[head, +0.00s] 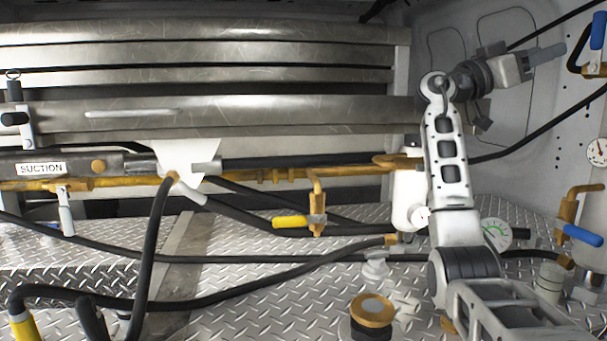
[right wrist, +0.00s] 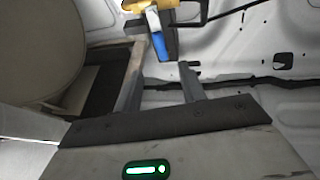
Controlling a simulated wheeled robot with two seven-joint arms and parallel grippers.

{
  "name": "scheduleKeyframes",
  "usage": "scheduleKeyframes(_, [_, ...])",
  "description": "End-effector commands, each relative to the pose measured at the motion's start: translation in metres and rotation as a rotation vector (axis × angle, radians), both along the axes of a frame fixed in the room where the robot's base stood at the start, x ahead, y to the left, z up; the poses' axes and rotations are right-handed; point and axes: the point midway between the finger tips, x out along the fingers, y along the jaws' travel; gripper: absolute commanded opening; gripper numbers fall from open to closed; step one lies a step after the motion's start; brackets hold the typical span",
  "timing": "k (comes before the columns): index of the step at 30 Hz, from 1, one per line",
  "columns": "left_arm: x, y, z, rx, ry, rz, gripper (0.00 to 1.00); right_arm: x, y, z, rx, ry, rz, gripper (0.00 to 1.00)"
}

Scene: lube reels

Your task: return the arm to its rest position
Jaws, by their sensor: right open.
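My right arm (head: 447,165) rises from the lower right of the head view and bends at the top toward the right wall. Its gripper (head: 545,56) points right, held in the air near the upper right corner. In the right wrist view the two fingers (right wrist: 160,74) stand apart with nothing held between them. An orange fitting with a blue handle (right wrist: 159,46) shows beyond the fingertips. I cannot tell how far off it is. My left gripper is not in view.
A blue-handled orange fitting (head: 597,35) is on the wall right of the gripper. Below are a gauge (head: 598,151) and a blue-handled valve (head: 582,235). Black hoses (head: 250,258) cross the tread-plate floor (head: 270,308). A yellow-handled valve (head: 291,222) stands mid-view.

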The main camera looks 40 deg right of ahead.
Motion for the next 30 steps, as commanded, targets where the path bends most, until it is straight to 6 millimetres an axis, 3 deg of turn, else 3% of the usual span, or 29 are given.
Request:
scheduleKeyframes(15, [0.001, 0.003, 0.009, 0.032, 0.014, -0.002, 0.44, -0.059, -0.073, 0.041, 0.001, 0.002, -0.002, 0.41])
scheduleKeyframes(21, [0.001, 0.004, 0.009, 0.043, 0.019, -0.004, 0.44, -0.070, -0.087, 0.048, 0.000, 0.003, 0.000, 0.41])
scheduleKeyframes(30, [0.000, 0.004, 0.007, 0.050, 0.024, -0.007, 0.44, -0.072, -0.091, 0.048, 0.000, 0.004, 0.002, 0.41])
